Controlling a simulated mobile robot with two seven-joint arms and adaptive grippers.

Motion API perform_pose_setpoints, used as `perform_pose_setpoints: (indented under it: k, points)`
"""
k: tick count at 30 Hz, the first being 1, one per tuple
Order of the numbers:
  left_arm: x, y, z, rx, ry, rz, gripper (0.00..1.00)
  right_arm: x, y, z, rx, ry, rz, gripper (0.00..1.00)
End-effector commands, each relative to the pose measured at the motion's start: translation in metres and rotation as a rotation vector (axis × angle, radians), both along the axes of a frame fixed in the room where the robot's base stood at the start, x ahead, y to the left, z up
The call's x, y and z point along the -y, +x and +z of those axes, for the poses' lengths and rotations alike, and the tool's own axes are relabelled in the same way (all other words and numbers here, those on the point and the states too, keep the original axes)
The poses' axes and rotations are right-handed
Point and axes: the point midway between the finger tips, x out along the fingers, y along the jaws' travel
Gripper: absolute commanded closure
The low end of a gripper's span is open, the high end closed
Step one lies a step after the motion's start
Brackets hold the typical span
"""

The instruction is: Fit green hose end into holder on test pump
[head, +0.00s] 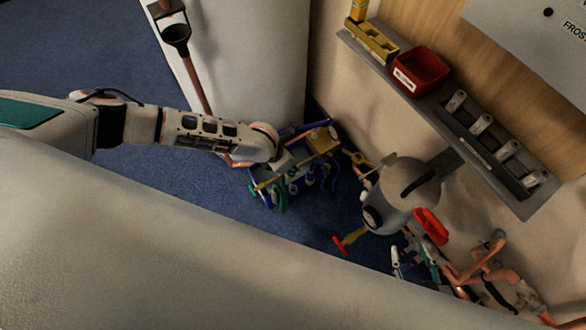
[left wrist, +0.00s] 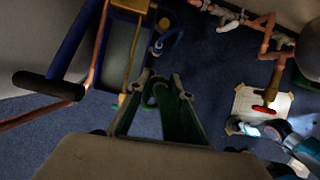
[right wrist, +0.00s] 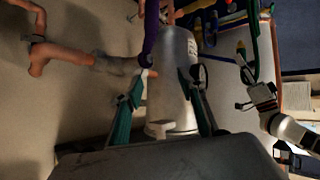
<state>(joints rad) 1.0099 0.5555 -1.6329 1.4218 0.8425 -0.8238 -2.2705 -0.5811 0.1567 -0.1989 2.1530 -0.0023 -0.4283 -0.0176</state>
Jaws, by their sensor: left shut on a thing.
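The test pump (head: 318,150), with blue, yellow and green parts, stands on the blue floor in the head view. In the left wrist view its grey tank (left wrist: 119,48) and its blue lever with a black grip (left wrist: 48,88) show at the upper left. My left gripper (left wrist: 164,84) is shut on the green hose end (left wrist: 160,98), close beside the pump. The fingers hide much of the hose end, and I cannot make out the holder. My right gripper (right wrist: 158,82) is open and empty, with a grey cylindrical vessel (right wrist: 176,60) beyond its fingers.
The grey vessel (head: 410,185) hangs by the wall, with a red-handled valve (head: 350,240) below. Copper pipes (head: 490,265) run at the lower right. A grey shelf (head: 530,208) holds a red bin (head: 421,70). A white cylinder (head: 255,55) stands behind my left arm.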

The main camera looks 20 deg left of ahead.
Motion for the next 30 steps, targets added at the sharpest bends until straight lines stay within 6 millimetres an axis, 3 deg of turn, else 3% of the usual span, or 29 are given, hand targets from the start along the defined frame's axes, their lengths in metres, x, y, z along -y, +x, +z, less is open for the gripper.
perform_pose_setpoints:
  k: [1,7,30]
  points:
    - [-0.002,0.0,-0.012,-0.013,-0.001,-0.039,1.0,-0.002,-0.005,-0.012,-0.016,0.004,0.004,0.6]
    - [-0.003,0.017,-0.013,-0.014,-0.003,-0.205,1.0,-0.01,-0.005,-0.016,-0.016,0.02,0.016,0.6]
    - [-0.002,0.017,-0.077,-0.007,-0.001,-0.195,1.0,-0.034,0.0,-0.01,0.007,0.101,0.02,0.6]
